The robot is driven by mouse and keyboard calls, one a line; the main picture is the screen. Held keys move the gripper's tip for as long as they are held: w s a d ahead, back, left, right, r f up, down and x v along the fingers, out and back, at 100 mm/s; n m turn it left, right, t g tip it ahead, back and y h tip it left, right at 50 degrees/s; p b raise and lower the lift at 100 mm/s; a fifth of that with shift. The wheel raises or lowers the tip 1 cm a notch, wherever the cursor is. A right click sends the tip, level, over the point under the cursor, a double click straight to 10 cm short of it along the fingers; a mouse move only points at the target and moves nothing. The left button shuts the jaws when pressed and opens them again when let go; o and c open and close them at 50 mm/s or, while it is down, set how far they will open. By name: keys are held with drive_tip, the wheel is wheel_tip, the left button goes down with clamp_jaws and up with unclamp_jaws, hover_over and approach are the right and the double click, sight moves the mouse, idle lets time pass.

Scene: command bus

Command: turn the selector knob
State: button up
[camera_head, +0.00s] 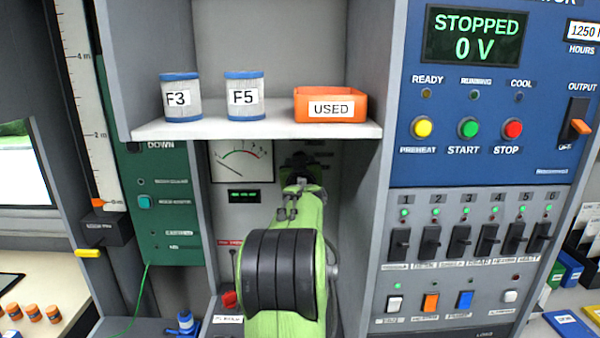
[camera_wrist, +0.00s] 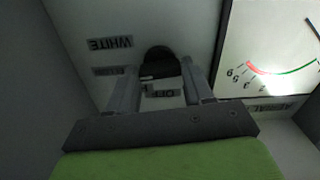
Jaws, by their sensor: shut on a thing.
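The selector knob (camera_wrist: 159,57) is a dark round knob on the grey panel in the wrist view. My gripper (camera_wrist: 162,70) reaches it with one grey finger on each side, shut on it. Labels lie around the knob, upside down in this view: WHITE (camera_wrist: 110,43), a second one too dim to read, and OFF (camera_wrist: 163,92) between the fingers. In the head view my gripper (camera_head: 300,172) is at the panel below the shelf, and my green arm and the gripper hide most of the knob. I cannot tell where the knob points.
A shelf (camera_head: 250,130) hangs just above my gripper, with tins F3 (camera_head: 181,112) and F5 (camera_head: 244,112) and an orange USED tray (camera_head: 330,117). A dial meter (camera_head: 241,161) is left of the gripper. Cabinet walls flank the recess. The blue generator panel (camera_head: 480,165) stands right.

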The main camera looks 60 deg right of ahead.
drive_tip(key=shift+n, duration=0.4)
drive_tip(key=o, duration=1)
drive_tip(key=shift+o, duration=0.2)
drive_tip(key=b+v, duration=0.3)
drive_tip(key=v, duration=1.2)
drive_tip(key=shift+s+a+b, duration=0.2)
drive_tip(key=shift+a+b, duration=0.2)
